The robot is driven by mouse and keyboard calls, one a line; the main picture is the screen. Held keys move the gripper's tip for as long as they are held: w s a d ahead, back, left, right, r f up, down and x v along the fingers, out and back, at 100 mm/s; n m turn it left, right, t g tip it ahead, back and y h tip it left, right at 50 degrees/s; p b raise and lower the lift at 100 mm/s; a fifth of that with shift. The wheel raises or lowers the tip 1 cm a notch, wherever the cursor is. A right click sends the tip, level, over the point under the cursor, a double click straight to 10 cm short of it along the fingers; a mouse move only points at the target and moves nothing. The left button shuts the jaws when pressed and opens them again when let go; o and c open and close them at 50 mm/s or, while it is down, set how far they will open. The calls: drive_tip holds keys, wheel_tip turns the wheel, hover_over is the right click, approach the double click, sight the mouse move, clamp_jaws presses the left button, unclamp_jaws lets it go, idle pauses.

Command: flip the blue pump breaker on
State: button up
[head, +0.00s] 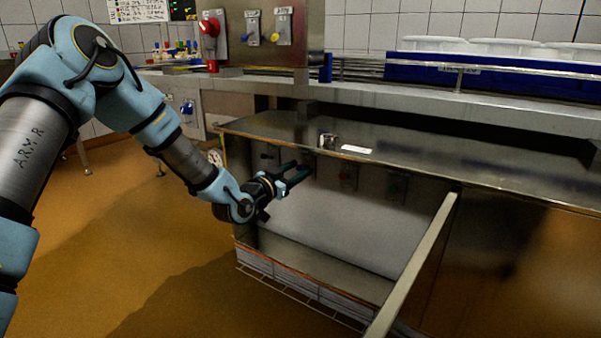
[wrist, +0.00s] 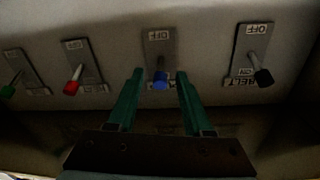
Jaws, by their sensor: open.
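The blue pump breaker (wrist: 160,80) is a small lever with a blue tip on a grey plate, on the back wall inside the cabinet. Its OFF label is at the top of the plate in the wrist view and reads upside down. I cannot tell its setting for sure. My gripper (wrist: 160,75) is open, with its two green fingers on either side of the blue tip. I cannot tell whether they touch it. In the head view my gripper (head: 298,174) reaches into the cabinet and hides the blue breaker.
A black-tipped breaker (wrist: 262,76) labelled BELT is right of the blue one in the wrist view. Red (wrist: 72,88) and green (wrist: 8,90) breakers are left. The steel worktop (head: 420,165) overhangs the opening, and an open door (head: 415,265) sticks out at right.

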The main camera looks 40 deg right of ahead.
drive_tip(key=shift+w+d, duration=0.15)
drive_tip(key=shift+d, duration=0.6)
drive_tip(key=shift+c, duration=0.3)
clamp_jaws()
